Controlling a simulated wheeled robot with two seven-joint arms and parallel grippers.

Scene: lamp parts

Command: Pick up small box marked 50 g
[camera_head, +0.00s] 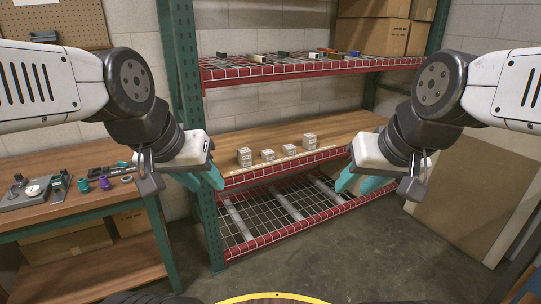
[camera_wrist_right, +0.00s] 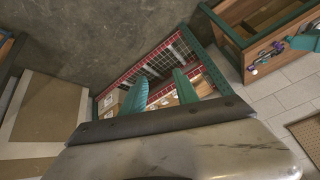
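Several small pale boxes stand in a row on the wooden middle shelf (camera_head: 240,139): a taller one at the left (camera_head: 244,157), two low ones (camera_head: 268,155) (camera_head: 289,150), and a larger one at the right (camera_head: 309,142). Their markings are too small to read, so I cannot tell which is marked 50 g. My left gripper (camera_head: 203,180) is open and empty, in front of the shelf and left of the boxes. My right gripper (camera_head: 357,183) is open and empty, right of the boxes. Its spread teal fingers also show in the right wrist view (camera_wrist_right: 160,88).
A workbench (camera_head: 75,205) with tools and small parts is at the left. The upper shelf (camera_head: 300,66) holds small items and cardboard boxes (camera_head: 372,37). Below is an empty wire shelf (camera_head: 275,212). A brown panel (camera_head: 465,190) leans at the right.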

